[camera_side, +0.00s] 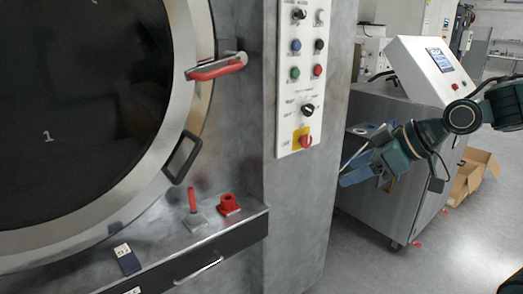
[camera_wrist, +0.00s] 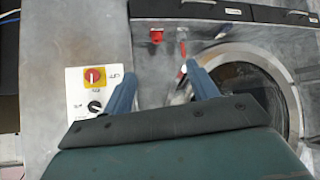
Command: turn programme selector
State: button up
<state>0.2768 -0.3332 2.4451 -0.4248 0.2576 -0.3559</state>
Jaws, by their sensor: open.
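The programme selector, taken to be the black knob (camera_side: 308,110) on the white control panel (camera_side: 296,75), sits just above a red rotary switch (camera_side: 305,141) on a yellow plate. In the wrist view the black knob (camera_wrist: 94,106) is at the left, outside the left finger and partly close to the gripper's edge. My gripper (camera_side: 352,158) is right of and a little below the panel, apart from it. In the wrist view my gripper (camera_wrist: 160,72) has its two blue fingers spread, with nothing between them.
A round door (camera_side: 95,120) with a red lever (camera_side: 216,68) is left of the panel. A ledge (camera_side: 245,225) below carries a red block (camera_side: 229,204) and a red pin (camera_side: 192,199). A grey cabinet (camera_side: 385,215) with a screen stands behind my gripper.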

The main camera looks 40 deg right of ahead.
jog(key=w+d+t+y, duration=0.1)
jog(key=w+d+t, duration=0.35)
jog(key=w, duration=0.45)
jog(key=m+t+h, duration=0.4)
send_near(310, 111)
jog(key=s, duration=0.4)
jog(key=shift+s+d+f, duration=0.15)
jog(key=shift+s+f, duration=0.05)
jog(key=shift+s, duration=0.2)
jog(key=shift+w, duration=0.15)
jog(key=shift+w, duration=6.75)
jog(key=shift+c, duration=0.4)
jog(key=c, duration=0.9)
